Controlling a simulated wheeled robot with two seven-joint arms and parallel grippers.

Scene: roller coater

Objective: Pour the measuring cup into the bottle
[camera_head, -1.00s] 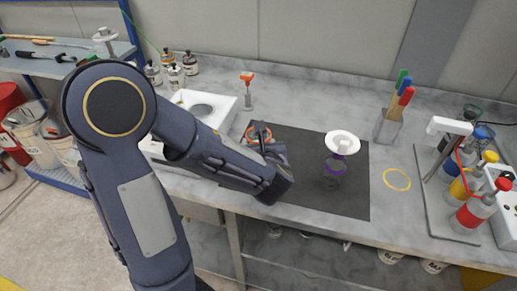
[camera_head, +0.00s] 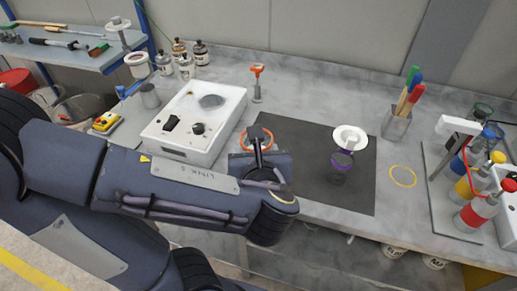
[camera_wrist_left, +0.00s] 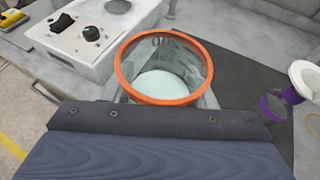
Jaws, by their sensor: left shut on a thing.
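The measuring cup has an orange rim and clear wall; its rim (camera_head: 267,131) shows just behind my left gripper in the head view. In the left wrist view, the cup (camera_wrist_left: 166,70) has pale liquid inside and its mouth faces the camera. My left gripper (camera_head: 260,150) is shut on the cup; its fingertips are mostly hidden. My right gripper is not in view.
A white device with knobs (camera_head: 196,120) stands left of the dark mat (camera_head: 315,190). An orange-topped stand (camera_head: 257,85) is behind the mat. A yellow ring (camera_head: 403,176), a pot of coloured handles (camera_head: 397,124) and a rack of coloured-cap bottles (camera_head: 470,190) are on the right.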

